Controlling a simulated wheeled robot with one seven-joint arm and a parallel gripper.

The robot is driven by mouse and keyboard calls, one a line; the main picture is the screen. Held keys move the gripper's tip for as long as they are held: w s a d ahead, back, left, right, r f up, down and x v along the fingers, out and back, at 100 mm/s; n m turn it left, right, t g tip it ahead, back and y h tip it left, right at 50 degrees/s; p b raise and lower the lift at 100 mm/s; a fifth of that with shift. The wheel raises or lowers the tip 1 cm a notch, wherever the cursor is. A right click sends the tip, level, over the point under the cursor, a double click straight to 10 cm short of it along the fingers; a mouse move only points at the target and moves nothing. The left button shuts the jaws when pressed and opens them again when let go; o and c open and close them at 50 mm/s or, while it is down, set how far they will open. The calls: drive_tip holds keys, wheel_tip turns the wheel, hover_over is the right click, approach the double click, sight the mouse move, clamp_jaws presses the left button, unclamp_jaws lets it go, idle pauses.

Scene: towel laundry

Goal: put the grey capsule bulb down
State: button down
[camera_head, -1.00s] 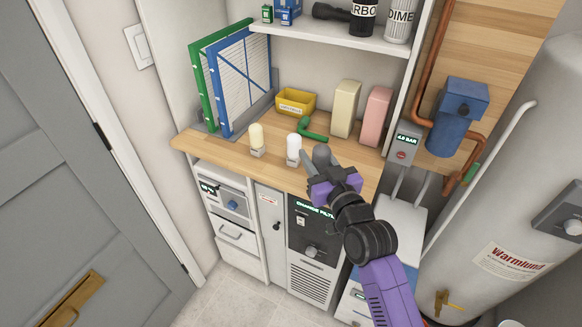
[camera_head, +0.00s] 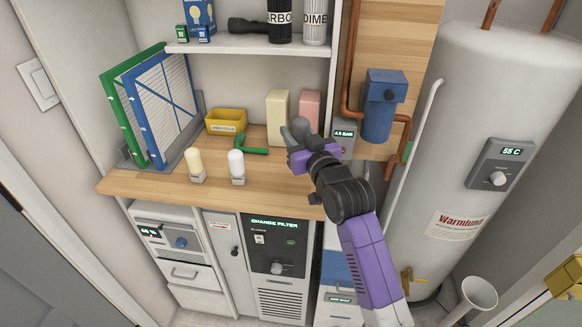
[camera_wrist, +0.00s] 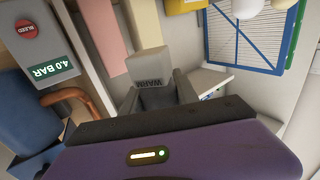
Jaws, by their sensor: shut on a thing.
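The grey capsule bulb (camera_head: 300,126) shows as a small rounded grey shape at the tip of my gripper (camera_head: 293,136). My gripper is shut on it, above the right part of the wooden counter (camera_head: 265,192), in front of the cream and pink blocks. In the wrist view, a grey piece marked WARM (camera_wrist: 155,85), its text upside down, sits between the grey fingers; the rest of the bulb is hard to make out. A cream capsule bulb (camera_head: 195,162) and a white capsule bulb (camera_head: 236,164) stand upright on grey bases on the counter, left of my gripper.
A cream block (camera_head: 277,112) and a pink block (camera_head: 310,106) stand behind my gripper. A yellow bin (camera_head: 226,121), a green bent piece (camera_head: 245,150) and blue and green framed panels (camera_head: 158,108) are farther left. The front middle of the counter is clear. A shelf (camera_head: 250,44) hangs above.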

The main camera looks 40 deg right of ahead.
wheel_tip(320, 180, down, 11)
drive_tip(key=shift+r, duration=0.15)
idle(0.4)
drive_tip(key=shift+f+b, duration=0.25)
drive_tip(key=shift+b, duration=0.15)
drive_tip(key=c, duration=0.9)
unclamp_jaws()
drive_tip(key=shift+r, duration=0.1)
drive_tip(key=shift+r, duration=0.15)
drive_tip(key=b+v, duration=0.1)
drive_tip(key=v, duration=1.1)
